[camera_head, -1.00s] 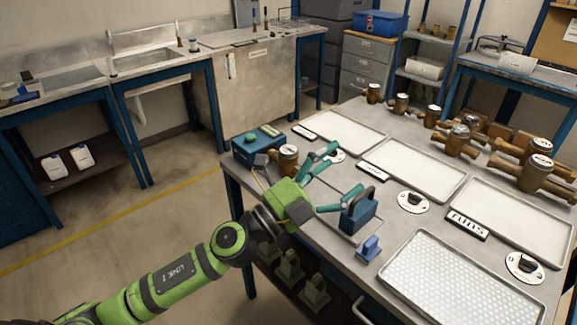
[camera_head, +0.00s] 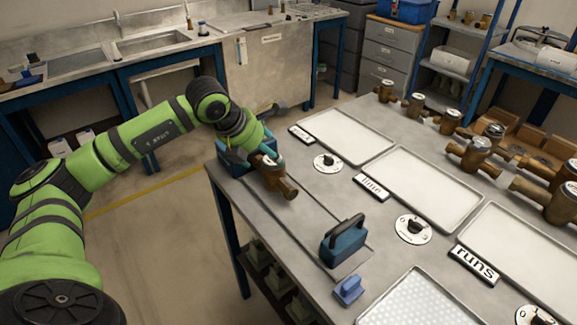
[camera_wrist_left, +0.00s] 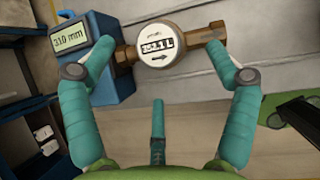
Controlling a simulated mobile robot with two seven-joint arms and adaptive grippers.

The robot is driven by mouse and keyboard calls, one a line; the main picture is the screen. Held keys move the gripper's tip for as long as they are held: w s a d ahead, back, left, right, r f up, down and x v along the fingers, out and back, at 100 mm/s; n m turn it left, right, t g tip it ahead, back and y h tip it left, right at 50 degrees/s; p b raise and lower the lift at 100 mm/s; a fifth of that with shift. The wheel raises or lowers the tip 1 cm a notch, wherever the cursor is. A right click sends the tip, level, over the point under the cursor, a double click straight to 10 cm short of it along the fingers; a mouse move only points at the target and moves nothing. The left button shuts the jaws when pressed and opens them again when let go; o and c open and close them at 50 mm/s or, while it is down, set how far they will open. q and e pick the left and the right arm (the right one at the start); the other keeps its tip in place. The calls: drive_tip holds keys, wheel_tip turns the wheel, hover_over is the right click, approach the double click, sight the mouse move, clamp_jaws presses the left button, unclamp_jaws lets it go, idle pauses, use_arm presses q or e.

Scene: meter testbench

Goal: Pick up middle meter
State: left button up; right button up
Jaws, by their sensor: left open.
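A brass meter (camera_head: 275,180) with a round white face lies on the bench near its left edge. In the left wrist view the meter (camera_wrist_left: 155,45) reads about 352.1 L. More brass meters stand at the back right: a row of small ones (camera_head: 416,102) and larger ones (camera_head: 472,153). My right gripper is not in view.
A blue block with a black handle (camera_head: 343,243) and a small blue piece (camera_head: 348,289) are nearer. White trays (camera_head: 418,185) and round dials (camera_head: 413,228) cover the middle.

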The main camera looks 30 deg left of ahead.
sight(269, 161)
use_arm(q)
drive_tip(key=f+p, duration=0.2)
drive_tip(key=shift+w+d+f+p, duration=0.1)
drive_tip(key=shift+w+f+p, duration=0.25)
drive_tip(key=shift+w, duration=0.05)
drive_tip(key=x, duration=0.2)
drive_tip(key=shift+w+f+p, duration=0.25)
drive_tip(key=shift+p, duration=0.1)
drive_tip(key=shift+w+f, duration=0.2)
drive_tip(key=shift+f, duration=0.15)
drive_tip(key=c, duration=1.6)
drive_tip(key=shift+r, duration=0.2)
drive_tip(key=shift+c, duration=0.3)
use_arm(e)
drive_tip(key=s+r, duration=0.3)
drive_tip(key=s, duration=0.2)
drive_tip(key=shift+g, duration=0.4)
